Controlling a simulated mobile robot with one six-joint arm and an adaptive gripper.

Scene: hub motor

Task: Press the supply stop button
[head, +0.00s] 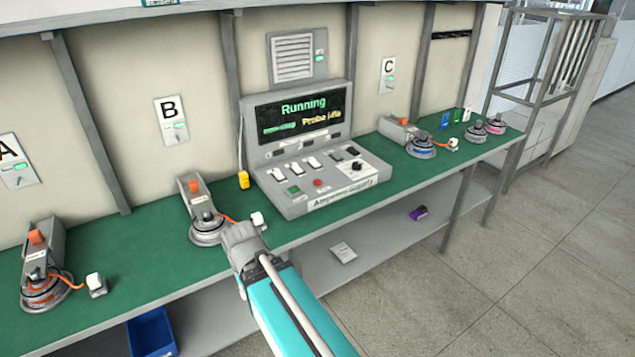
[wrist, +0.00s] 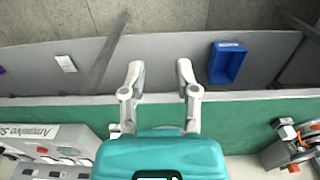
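The grey supply console (head: 331,208) stands on the green bench with a lit screen reading "Running". My gripper (head: 240,237) is at the bench's front edge, left of and nearer than the console. Its fingers (wrist: 160,72) are apart and empty.
Hub motor stations stand along the green bench (head: 130,240): one at the left, one by B (head: 205,225) just behind my gripper, one by C (head: 421,147). A yellow item (head: 243,180) stands left of the console. A blue bin (head: 152,333) sits on the lower shelf.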

